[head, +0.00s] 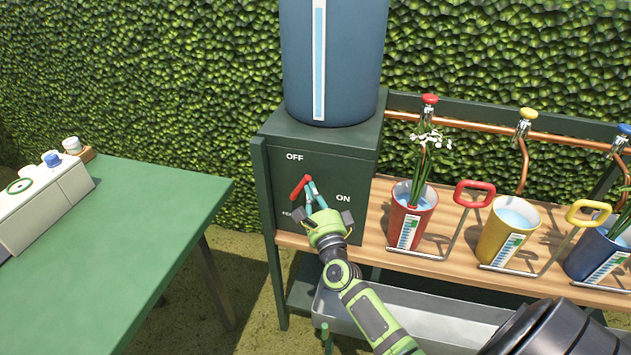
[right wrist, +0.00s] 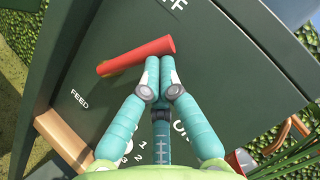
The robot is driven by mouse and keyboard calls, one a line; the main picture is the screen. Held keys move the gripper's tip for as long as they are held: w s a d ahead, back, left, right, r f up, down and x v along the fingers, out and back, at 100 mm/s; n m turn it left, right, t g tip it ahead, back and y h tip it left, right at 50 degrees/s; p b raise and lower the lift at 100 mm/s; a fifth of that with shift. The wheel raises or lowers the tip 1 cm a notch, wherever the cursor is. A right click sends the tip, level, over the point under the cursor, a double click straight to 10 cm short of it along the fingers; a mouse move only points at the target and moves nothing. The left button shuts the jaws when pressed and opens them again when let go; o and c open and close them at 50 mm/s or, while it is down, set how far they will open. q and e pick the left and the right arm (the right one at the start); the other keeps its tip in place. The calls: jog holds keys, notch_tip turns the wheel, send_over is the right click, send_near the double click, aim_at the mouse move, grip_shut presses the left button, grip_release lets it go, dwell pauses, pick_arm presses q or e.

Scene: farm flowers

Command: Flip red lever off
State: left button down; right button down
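The red lever (head: 299,188) is on the dark green control box, slanted, between the white OFF label (head: 294,157) above and the ON label (head: 343,198) to its right. It also shows in the right wrist view (right wrist: 136,56), just beyond my fingertips. My left gripper is not in view.
A blue tank (head: 335,60) stands on the control box. To the right, red (head: 407,222), yellow (head: 506,235) and blue (head: 597,252) buckets stand on a wooden shelf under copper pipes. A green table (head: 150,220) is at the left.

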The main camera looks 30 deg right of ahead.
aim_at(303, 185)
jog(key=r+n+p, duration=0.1)
jog(key=p, duration=0.1)
jog(key=w+a+r+n+g+p, duration=0.1)
jog(key=p, duration=0.2)
jog(key=shift+w+n+g+y+p, duration=0.1)
jog(key=shift+n+g+y+p, duration=0.2)
jog(key=shift+n+y, duration=0.1)
jog(key=shift+w+a+p, duration=0.25)
jog(key=shift+w+p, duration=0.05)
jog(key=shift+p, duration=0.4)
jog(key=shift+f, duration=0.15)
